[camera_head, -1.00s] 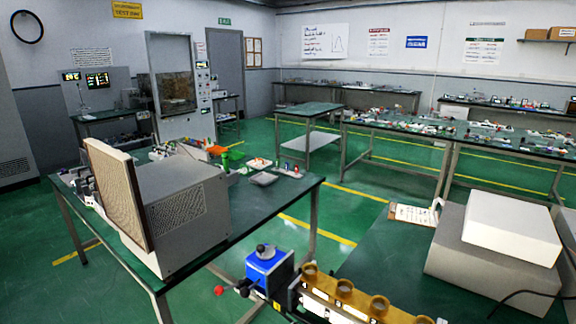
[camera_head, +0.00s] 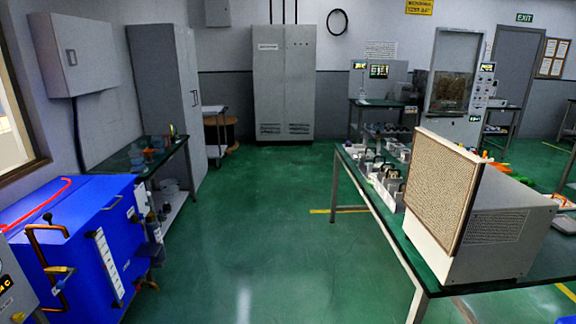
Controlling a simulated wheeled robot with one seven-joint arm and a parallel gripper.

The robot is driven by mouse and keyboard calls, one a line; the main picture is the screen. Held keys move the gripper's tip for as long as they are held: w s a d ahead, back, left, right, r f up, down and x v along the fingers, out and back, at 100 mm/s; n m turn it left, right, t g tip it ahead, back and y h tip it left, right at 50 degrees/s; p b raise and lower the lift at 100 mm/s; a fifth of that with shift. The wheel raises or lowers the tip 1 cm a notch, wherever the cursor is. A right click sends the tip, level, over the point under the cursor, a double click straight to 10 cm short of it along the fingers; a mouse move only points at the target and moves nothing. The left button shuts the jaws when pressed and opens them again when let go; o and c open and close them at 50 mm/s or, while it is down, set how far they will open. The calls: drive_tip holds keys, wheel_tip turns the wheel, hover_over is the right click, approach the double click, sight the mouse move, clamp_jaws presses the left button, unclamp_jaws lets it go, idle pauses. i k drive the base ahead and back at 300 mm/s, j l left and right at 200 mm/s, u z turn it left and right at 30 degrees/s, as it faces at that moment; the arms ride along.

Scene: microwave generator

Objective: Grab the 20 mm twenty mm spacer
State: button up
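I cannot make out the 20 mm spacer in the head view. Small parts (camera_head: 385,172) stand in and around light bins on the green-topped table at the right, too small to tell apart. My gripper is not in view.
The green-topped table (camera_head: 425,262) carries a large grey box with a tan mesh front (camera_head: 440,190). A blue cabinet with pipes (camera_head: 85,235) stands at the left, near a dark side table (camera_head: 135,158). Grey cabinets (camera_head: 284,85) stand at the back. The green floor (camera_head: 270,225) between is clear.

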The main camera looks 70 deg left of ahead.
sight(370, 164)
drive_tip(key=u, duration=1.65)
drive_tip(key=i+j+u, duration=0.2)
drive_tip(key=i+u, duration=0.45)
drive_tip(key=i, duration=1.3)
drive_tip(key=i+z, duration=0.15)
drive_tip(key=i, duration=0.45)
drive_tip(key=i+j+z, duration=0.1)
drive_tip(key=i, duration=0.5)
drive_tip(key=i+j+z, duration=0.15)
drive_tip(key=i, duration=0.45)
drive_tip(key=i+j+z, duration=0.3)
drive_tip(key=i+z, duration=0.15)
drive_tip(key=i+j+z, duration=0.8)
drive_tip(key=j+z, duration=0.15)
